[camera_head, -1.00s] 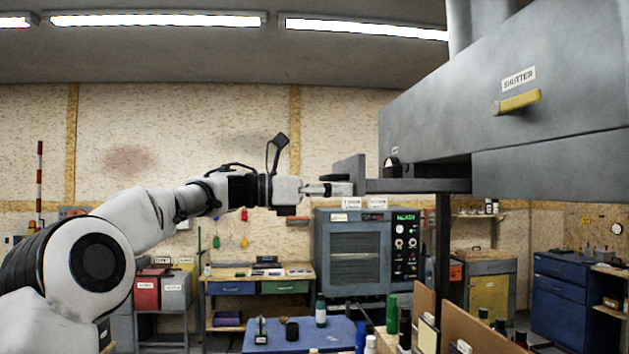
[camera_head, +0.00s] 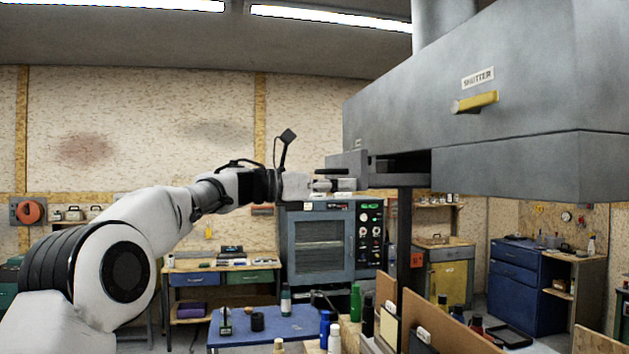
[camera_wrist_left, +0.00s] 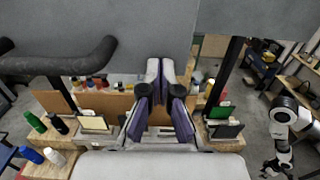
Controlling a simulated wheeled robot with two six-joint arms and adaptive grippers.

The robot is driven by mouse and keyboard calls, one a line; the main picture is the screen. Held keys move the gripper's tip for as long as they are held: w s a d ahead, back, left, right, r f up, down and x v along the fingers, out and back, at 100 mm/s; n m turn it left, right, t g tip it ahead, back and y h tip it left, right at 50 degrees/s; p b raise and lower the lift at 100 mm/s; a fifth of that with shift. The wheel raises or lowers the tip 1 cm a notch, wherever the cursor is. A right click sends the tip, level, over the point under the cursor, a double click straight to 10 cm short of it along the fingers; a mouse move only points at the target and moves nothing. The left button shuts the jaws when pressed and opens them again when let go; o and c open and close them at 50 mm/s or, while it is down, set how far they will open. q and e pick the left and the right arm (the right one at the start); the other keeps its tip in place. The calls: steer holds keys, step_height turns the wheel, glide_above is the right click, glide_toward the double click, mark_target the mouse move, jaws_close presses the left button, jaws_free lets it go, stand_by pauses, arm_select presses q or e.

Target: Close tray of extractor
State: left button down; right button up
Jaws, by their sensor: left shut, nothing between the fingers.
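The extractor (camera_head: 480,110) is a large grey hood at the upper right, with a shutter label and a yellow handle. Its tray (camera_head: 397,180) sticks out to the left from the hood's underside, with a raised front plate (camera_head: 348,165) at its outer end. My left gripper (camera_head: 352,184) is shut and empty, its fingertips at or very near that plate; contact is hard to tell. In the left wrist view the fingers (camera_wrist_left: 167,68) point at a broad grey surface, and a dark curved handle (camera_wrist_left: 60,64) shows at the left. My right gripper is not seen in the head view.
A dark post (camera_head: 404,240) stands below the tray. A bench with wooden dividers (camera_head: 450,325) and bottles lies beneath. A blue table (camera_head: 270,325), an oven (camera_head: 320,243) and a blue cabinet (camera_head: 525,285) stand behind.

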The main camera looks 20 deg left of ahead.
mark_target(412, 184)
arm_select(q)
steer(key=p+x, duration=0.7)
steer(key=x, duration=0.8)
steer(key=shift+s+r, duration=0.1)
